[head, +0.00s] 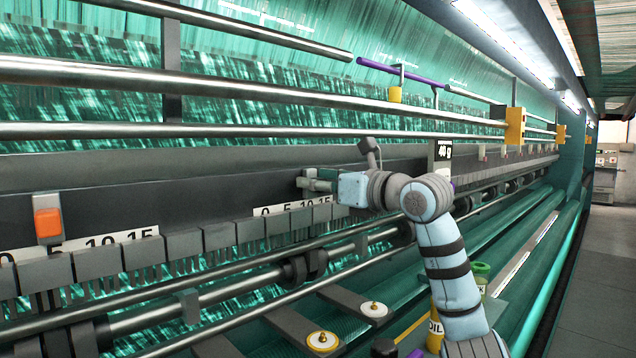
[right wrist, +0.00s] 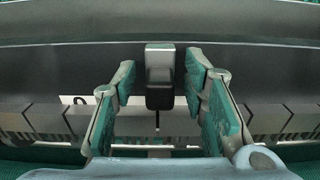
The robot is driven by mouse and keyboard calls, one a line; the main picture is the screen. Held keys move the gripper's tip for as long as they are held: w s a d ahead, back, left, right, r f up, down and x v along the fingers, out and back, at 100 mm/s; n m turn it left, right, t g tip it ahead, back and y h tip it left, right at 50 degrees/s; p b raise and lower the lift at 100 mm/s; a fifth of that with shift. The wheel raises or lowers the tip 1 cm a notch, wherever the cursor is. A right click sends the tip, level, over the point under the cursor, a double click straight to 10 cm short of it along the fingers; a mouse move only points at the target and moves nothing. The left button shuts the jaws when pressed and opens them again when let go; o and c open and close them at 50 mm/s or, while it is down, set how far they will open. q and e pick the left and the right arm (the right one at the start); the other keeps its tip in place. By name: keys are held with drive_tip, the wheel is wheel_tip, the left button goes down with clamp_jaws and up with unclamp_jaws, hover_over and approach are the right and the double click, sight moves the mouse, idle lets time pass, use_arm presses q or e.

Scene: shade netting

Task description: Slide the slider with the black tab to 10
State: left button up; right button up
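The slider with the black tab (right wrist: 160,92) shows in the right wrist view, upright in front of the dark rail. My right gripper (right wrist: 161,75) is open, with one finger on each side of the tab and a visible gap on both sides. In the head view my right gripper (head: 312,182) reaches to the rail just above the 0-5-10-15 scale (head: 290,209); the tab is not clear there. In the wrist view the scale's 0 (right wrist: 80,100) shows left of the fingers; the other numbers are hidden. My left gripper is not in view.
A second slider with an orange tab (head: 48,222) stands at another scale (head: 130,238) on the left. Long metal bars (head: 200,82) run above the rail. Yellow-capped brackets (head: 323,341) and an oil container (head: 436,325) are below. A walkway (head: 600,270) lies at right.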

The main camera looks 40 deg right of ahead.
sight(318, 178)
wheel_tip(318, 178, up, 10)
drive_tip(key=shift+w+a+r, duration=0.1)
drive_tip(key=shift+a, duration=0.05)
idle(0.4)
drive_tip(key=shift+d, duration=0.2)
drive_tip(key=shift+a, duration=0.1)
